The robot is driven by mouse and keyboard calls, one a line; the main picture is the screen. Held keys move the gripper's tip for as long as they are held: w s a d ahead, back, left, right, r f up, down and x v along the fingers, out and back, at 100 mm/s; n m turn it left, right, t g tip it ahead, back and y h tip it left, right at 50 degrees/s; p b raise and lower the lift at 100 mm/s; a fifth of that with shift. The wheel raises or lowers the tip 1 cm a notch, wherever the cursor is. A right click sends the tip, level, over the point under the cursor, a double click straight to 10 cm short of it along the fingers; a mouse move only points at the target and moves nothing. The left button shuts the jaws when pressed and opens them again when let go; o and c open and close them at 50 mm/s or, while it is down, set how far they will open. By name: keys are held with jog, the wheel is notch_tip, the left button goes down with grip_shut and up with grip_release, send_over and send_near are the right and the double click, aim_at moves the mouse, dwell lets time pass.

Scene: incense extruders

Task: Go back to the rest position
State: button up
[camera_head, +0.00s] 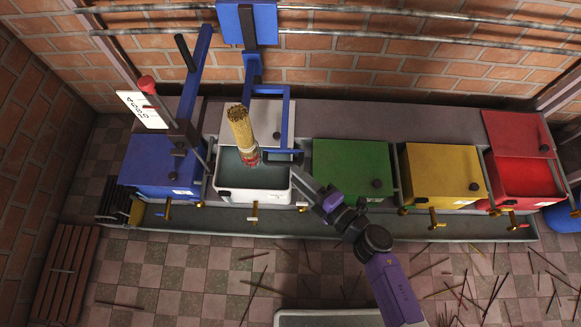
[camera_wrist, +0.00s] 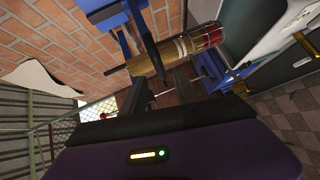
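My gripper (camera_head: 297,172) reaches in from the lower right over the right rim of the white-rimmed tank (camera_head: 225,190). In the wrist view my gripper's two dark fingers (camera_wrist: 160,86) stand apart with nothing visible between them. A bundle of yellowish incense sticks (camera_head: 241,130) with a red-patterned band stands tilted above the tank, up and left of my fingertips. In the wrist view the bundle (camera_wrist: 150,60) lies beyond the fingers and looks apart from them. A blue frame (camera_head: 285,115) is beside the bundle; what supports the bundle cannot be told.
A blue tank (camera_head: 160,165) with a tall lever stands left. Green (camera_head: 350,168), yellow (camera_head: 440,172) and red (camera_head: 525,175) tanks stand right, with taps along the front trough. Loose sticks lie on the tiled floor (camera_head: 270,265). A wooden slatted bench (camera_head: 62,270) is at left.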

jog(key=shift+s+d+r, duration=0.1)
jog(key=shift+s+d, duration=0.2)
jog(key=shift+s, duration=0.05)
dwell(0.3)
jog(key=s+d+r+m+t+h+p, duration=0.45)
jog(key=s+d+r+m, duration=0.55)
jog(key=s+d+r, duration=0.25)
jog(key=s+d+r+m+h+p, duration=0.2)
jog(key=s+r+m, duration=0.4)
jog(key=r, duration=0.4)
jog(key=s+d+r+m+g+h+p, duration=0.1)
jog(key=s+d+r+m+h+p, duration=0.1)
jog(key=s+r+m+h, duration=0.3)
notch_tip(320, 180, up, 5)
jog(key=s+m+p, duration=0.1)
jog(key=s+m, duration=0.1)
jog(key=m, duration=0.2)
jog(key=shift+d+r+p, duration=0.15)
jog(key=shift+d+p, duration=0.1)
jog(key=shift+p, duration=0.1)
jog(key=shift+g, duration=0.25)
